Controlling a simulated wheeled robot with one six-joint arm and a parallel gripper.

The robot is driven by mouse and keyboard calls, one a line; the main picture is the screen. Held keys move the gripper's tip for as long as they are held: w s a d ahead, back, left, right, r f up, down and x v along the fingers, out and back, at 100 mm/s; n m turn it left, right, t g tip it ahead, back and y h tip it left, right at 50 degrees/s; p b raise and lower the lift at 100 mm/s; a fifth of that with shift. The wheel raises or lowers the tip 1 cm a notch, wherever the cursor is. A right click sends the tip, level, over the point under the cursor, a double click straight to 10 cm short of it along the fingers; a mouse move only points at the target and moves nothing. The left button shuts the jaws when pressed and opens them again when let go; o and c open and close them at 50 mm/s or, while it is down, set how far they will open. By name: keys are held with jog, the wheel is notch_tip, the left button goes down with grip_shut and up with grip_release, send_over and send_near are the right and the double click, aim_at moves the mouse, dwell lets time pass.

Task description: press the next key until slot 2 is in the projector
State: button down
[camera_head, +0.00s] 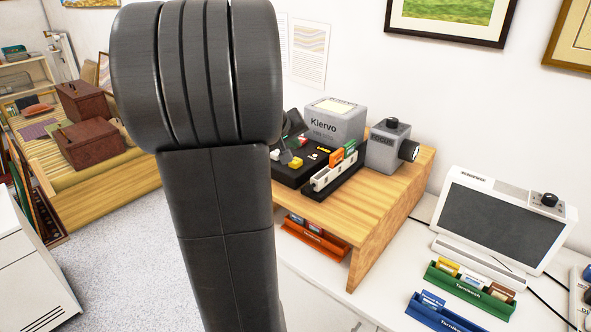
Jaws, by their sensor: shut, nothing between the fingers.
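The grey projector marked Kiervo (336,121) stands on a wooden stand, right of my arm. Its black base (318,172) carries small coloured parts, among them a yellow one (296,162) and a red one (302,141). I cannot read which is the next key. A grey focus unit (388,147) with a black knob and lens stands to the right. My arm covers the left of the base. My gripper cannot be made out; a dark shape beside the arm is unclear.
The wooden stand (385,207) has an orange tray (314,238) beneath it. Right on the white table are a screen unit (502,222), a green slide tray (468,290) and a blue one (440,315). Brown boxes (92,143) sit on a bench at left.

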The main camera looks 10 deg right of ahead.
aim_at(297, 159)
jog(key=shift+f+b, duration=0.7)
jog(key=shift+f, duration=0.3)
jog(key=shift+f, duration=0.1)
dwell(1.2)
jog(key=shift+f+b, duration=0.3)
jog(key=shift+b, duration=0.3)
jog(key=shift+f+b, duration=0.85)
jog(key=shift+b, duration=0.05)
dwell(0.7)
jog(key=shift+r, duration=0.1)
jog(key=shift+r+p, duration=0.95)
jog(key=shift+r, duration=0.25)
jog(key=shift+r+p, duration=1.8)
jog(key=shift+r, duration=0.7)
